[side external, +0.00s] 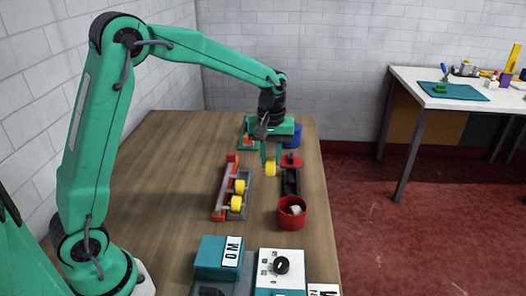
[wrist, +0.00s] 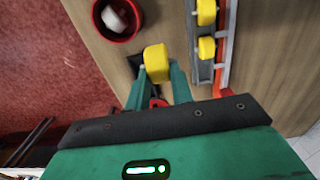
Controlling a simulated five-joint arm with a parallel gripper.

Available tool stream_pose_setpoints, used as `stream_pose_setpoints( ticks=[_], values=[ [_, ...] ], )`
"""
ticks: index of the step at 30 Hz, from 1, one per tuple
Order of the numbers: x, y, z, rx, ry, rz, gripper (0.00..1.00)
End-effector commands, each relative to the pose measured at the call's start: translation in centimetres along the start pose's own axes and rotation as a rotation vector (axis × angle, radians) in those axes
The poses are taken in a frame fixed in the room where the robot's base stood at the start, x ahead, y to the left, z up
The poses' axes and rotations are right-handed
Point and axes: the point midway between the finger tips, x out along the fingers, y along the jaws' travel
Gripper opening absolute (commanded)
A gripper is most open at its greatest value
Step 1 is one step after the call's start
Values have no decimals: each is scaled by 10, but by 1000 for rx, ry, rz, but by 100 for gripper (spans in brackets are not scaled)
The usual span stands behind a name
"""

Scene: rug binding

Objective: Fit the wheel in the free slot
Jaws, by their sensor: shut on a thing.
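My gripper (side external: 271,153) is shut on a yellow wheel (side external: 270,168) and holds it above the table. In the wrist view the held wheel (wrist: 157,62) sits between the green fingertips (wrist: 160,72). A grey and red rack (side external: 219,203) stands on the table, to the left of my gripper. It carries two yellow wheels (side external: 239,186) (side external: 236,203), which also show in the wrist view (wrist: 206,12) (wrist: 206,48). The held wheel is apart from the rack. A bare grey stretch (wrist: 200,74) of the rack shows beyond the two wheels; its slot shape is too small to tell.
A red bowl (side external: 292,213) with a white thing in it and a black holder (side external: 290,184) with a red top stand right of the rack. A blue cylinder (side external: 295,138) is at the back. Control boxes (side external: 281,267) fill the front. The left tabletop is clear.

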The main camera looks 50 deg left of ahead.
Motion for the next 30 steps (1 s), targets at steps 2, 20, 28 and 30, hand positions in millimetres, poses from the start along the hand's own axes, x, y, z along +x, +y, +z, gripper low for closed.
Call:
stream_pose_setpoints(
  ticks=[2,20,28,30],
  values=[
    [0,-15,-5,-4,1,1,0],
    [12,-42,-26,-1,0,0,0],
    [37,-64,-62,-3,0,0,0],
    [44,-70,-72,-2,0,-1,0]
  ],
)
